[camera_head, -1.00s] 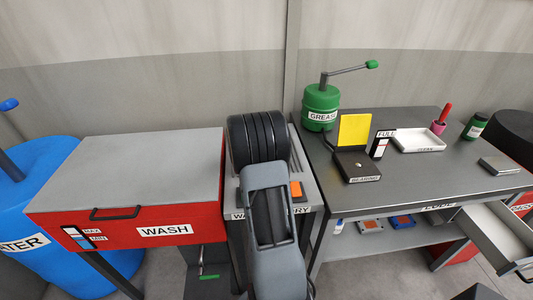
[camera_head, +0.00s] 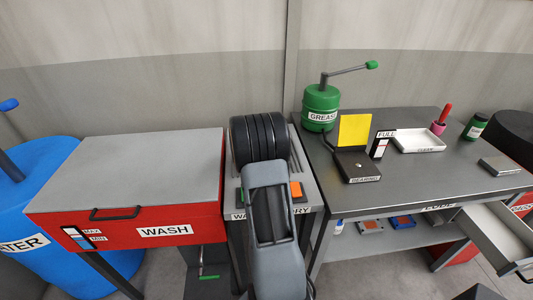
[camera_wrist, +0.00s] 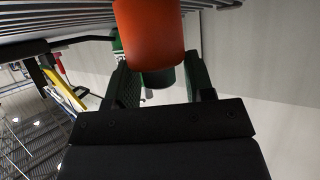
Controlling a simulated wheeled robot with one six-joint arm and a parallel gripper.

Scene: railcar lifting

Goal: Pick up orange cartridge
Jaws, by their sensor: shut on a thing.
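The orange cartridge (camera_wrist: 148,30) is large at the top of the wrist view, a rounded orange body between my gripper's fingers. My gripper (camera_wrist: 157,85) has dark green fingers and is shut on it; the exact contact is partly hidden by the cartridge. A dark green rounded part (camera_wrist: 158,80) shows just behind it. In the head view my arm covers the gripper; an orange patch (camera_head: 296,190) shows just right of the arm, over the stand labelled DRY. I cannot tell whether this patch is the cartridge.
Metal bars (camera_wrist: 60,20) run close above the cartridge in the wrist view. The red WASH box (camera_head: 130,190) is left. The dark bench (camera_head: 440,175) at right holds a green grease drum (camera_head: 320,105) and white tray (camera_head: 420,140).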

